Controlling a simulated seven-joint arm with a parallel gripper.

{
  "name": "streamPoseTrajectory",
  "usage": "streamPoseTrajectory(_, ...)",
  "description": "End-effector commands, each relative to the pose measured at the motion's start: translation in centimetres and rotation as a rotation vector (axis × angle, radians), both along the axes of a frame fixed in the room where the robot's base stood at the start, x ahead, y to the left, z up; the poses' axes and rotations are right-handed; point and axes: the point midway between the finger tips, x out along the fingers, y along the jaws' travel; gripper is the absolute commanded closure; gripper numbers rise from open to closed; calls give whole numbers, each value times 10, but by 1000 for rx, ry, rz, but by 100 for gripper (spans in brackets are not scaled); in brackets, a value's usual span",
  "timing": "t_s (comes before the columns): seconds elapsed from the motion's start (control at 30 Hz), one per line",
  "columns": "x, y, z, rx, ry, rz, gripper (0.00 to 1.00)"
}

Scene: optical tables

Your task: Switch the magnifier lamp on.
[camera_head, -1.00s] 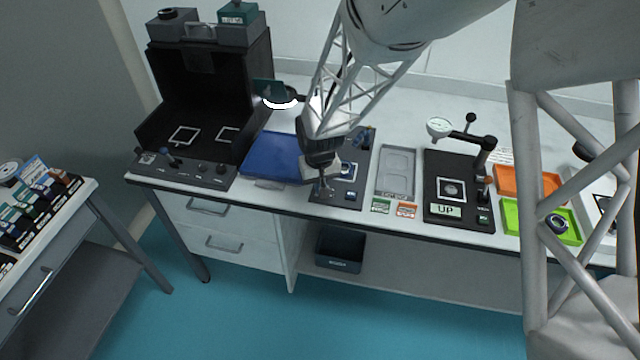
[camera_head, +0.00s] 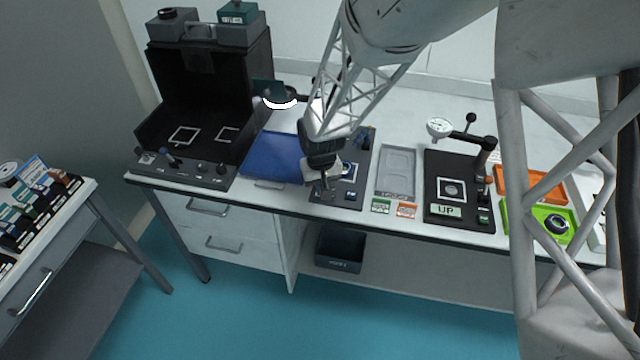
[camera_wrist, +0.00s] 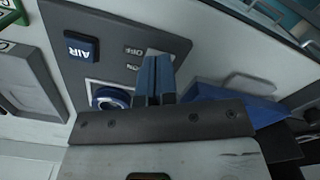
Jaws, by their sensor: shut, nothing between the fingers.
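The magnifier lamp (camera_head: 281,103) stands behind the blue mat (camera_head: 272,157), with a bright white ring under its head. A bright whitish patch lies on the back part of the mat, below the lamp. My gripper (camera_head: 326,182) is low over the front of a dark grey panel (camera_head: 352,190). In the wrist view my gripper (camera_wrist: 155,70) is shut and empty, its blue fingertips together beside the ON and OFF labels (camera_wrist: 133,58) on the panel (camera_wrist: 115,35). Any switch lever there is hidden by the fingers; I cannot tell whether they touch it.
A blue AIR button (camera_wrist: 81,47) and a round blue-ringed part (camera_wrist: 110,98) are on the same panel. A grey tray (camera_head: 397,172) and a black gauge stand (camera_head: 458,190) stand to the right. A black booth (camera_head: 205,90) stands left.

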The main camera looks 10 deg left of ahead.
Motion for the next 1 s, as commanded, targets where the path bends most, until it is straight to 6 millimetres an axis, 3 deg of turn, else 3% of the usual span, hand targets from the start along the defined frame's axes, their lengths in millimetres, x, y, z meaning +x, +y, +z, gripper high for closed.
streamPoseTrajectory(1.0,-5,2,54,5,-10,0,100)
